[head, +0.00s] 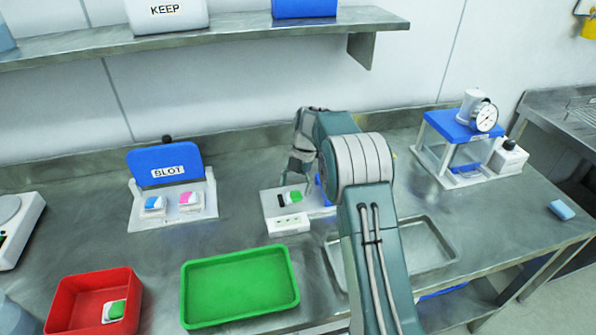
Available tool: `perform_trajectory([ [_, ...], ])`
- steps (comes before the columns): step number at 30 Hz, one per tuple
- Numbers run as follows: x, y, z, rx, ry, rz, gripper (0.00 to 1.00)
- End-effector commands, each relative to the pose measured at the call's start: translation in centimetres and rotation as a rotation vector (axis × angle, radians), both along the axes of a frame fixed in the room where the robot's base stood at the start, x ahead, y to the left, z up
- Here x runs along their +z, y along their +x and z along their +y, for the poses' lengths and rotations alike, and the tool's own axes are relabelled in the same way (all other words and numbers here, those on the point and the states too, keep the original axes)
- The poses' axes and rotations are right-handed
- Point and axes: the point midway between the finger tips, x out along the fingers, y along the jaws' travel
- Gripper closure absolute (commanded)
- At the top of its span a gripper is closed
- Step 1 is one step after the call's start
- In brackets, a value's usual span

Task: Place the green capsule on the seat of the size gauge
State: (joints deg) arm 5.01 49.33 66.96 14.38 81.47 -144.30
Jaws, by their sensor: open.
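A small white block with a green top, which looks like the green capsule (291,197), sits on a low white fixture (271,208) at mid-bench. A second white block with a green top (115,311) lies in the red bin at the front left. My gripper (297,184) is open, pointing down right over the green piece on the fixture. Whether its fingers touch the piece is too small to tell. My arm hides the fixture's right part, where a bit of blue shows. No label marks the size gauge, so I cannot tell for certain whether this fixture is it.
An empty green tray (240,287) and the red bin (60,300) lie in front. A metal tray (425,245) is partly behind my arm. A dial stand (463,130) is at right; a shelf overhangs the back.

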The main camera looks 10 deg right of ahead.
Motion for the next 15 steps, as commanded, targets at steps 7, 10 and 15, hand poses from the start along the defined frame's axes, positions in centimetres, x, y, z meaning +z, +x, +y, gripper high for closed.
perform_trajectory([
  [7,4.9,1.5,-1.5,-0.001,0.0,-0.004,0.0],
  [10,6.5,2.0,-1.9,0.0,0.0,-0.003,0.0],
  [15,8.6,2.6,-2.6,-0.001,0.0,-0.003,0.0],
])
